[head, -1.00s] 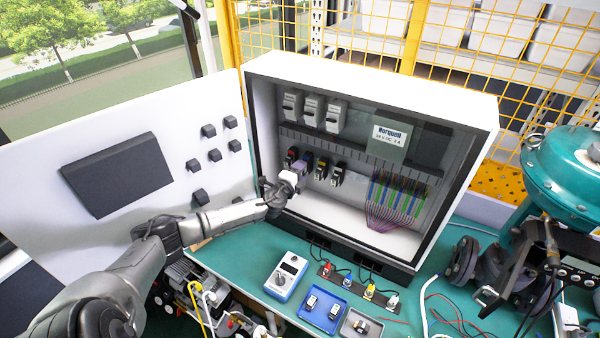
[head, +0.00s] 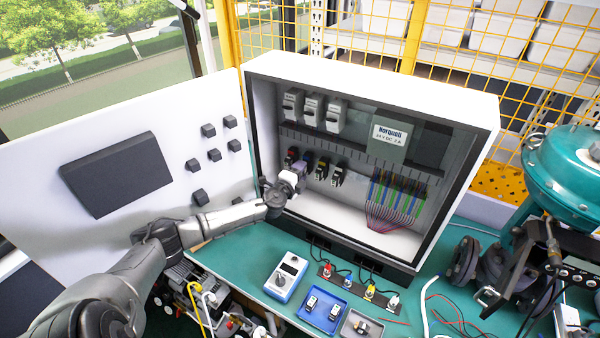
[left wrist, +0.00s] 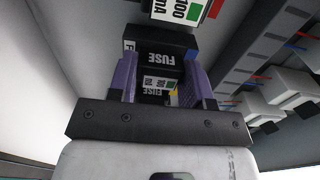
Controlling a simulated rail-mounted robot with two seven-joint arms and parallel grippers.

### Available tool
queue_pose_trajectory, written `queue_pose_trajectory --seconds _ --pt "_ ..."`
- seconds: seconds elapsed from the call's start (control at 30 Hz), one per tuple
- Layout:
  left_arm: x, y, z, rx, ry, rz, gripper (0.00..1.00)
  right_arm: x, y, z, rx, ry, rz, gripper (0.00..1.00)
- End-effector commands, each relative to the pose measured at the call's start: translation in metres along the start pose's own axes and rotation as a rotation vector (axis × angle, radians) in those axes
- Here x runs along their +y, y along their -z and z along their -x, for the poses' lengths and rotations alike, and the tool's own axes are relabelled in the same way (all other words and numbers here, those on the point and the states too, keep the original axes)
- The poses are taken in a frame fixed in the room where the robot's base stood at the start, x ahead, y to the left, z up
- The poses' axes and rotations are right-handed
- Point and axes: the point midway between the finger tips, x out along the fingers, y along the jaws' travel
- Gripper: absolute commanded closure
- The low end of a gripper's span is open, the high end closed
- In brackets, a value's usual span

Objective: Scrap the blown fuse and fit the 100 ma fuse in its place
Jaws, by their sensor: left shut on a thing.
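My left gripper (head: 292,172) is inside the open cabinet at the left end of the row of black fuse holders (head: 322,170). In the left wrist view, its purple fingers (left wrist: 160,82) are shut on a black block marked FUSE (left wrist: 165,60), with a small mA label between the fingers. A white label reading 100 mA (left wrist: 180,10) shows just beyond the block. Whether the block is fully seated is hidden. A blue tray (head: 308,322) on the bench holds two small fuse pieces (head: 311,302). A grey tray (head: 347,331) beside it holds one dark piece (head: 361,327). My right gripper is not visible.
A blue-white meter (head: 286,276) stands before the cabinet, beside a strip of coloured plugs (head: 347,282). Breakers (head: 312,110) and a power supply (head: 391,138) sit above the holders. Coloured wiring (head: 395,200) is to their right. A teal valve actuator (head: 570,165) stands at far right.

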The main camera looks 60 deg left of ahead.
Motion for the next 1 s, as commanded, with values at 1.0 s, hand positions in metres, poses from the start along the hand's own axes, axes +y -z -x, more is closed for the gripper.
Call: queue_pose_trajectory --seconds 1.0 --pt "-0.0001 -0.0001 -0.0069 0.000 0.000 -0.001 0.77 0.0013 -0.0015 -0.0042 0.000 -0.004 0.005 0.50"
